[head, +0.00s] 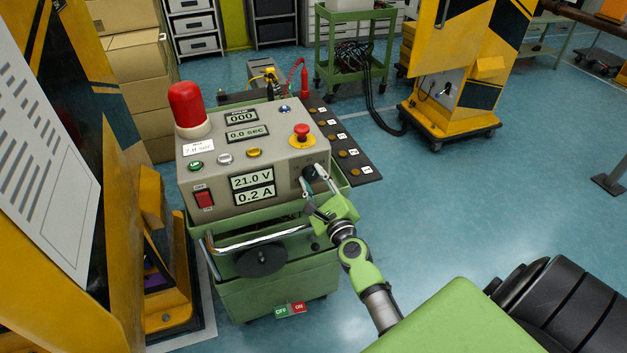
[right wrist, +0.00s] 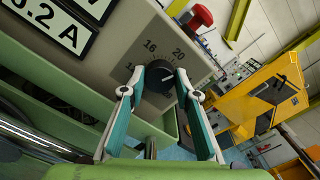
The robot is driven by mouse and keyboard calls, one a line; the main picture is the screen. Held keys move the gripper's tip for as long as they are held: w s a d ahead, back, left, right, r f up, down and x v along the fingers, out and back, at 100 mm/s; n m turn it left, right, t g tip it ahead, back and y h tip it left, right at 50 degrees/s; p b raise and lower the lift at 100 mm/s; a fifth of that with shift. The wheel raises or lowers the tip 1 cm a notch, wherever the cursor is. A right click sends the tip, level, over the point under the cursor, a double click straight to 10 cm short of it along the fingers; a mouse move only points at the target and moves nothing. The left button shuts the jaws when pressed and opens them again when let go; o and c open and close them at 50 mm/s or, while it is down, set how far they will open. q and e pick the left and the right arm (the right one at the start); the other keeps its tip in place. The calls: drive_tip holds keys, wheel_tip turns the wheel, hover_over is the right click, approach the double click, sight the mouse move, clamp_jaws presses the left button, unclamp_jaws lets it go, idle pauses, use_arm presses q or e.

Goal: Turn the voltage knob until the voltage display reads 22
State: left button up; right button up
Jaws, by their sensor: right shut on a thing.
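The voltage knob (right wrist: 160,77) is black and round, on the front of a grey control box, with a printed scale showing 16 and 20 beside it. My right gripper (right wrist: 158,88) has its two fingers on either side of the knob and is shut on it. In the head view the right gripper (head: 314,183) reaches the knob (head: 309,173) at the box's lower right front. The voltage display (head: 251,181) reads 21.0 V. Below it a second display (head: 255,194) reads 0.2 A. My left gripper is not in view.
The grey control box (head: 225,165) stands on a green cart (head: 275,285) with a chrome handle. A red emergency button (head: 301,132), a red lamp (head: 187,104) and a red switch (head: 205,198) are on the box. Yellow-black gate posts stand left and at the back right (head: 455,110).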

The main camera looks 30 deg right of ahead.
drive_tip(key=shift+m, duration=0.7)
drive_tip(key=o, duration=1.1)
drive_tip(key=v, duration=1.2)
idle(1.1)
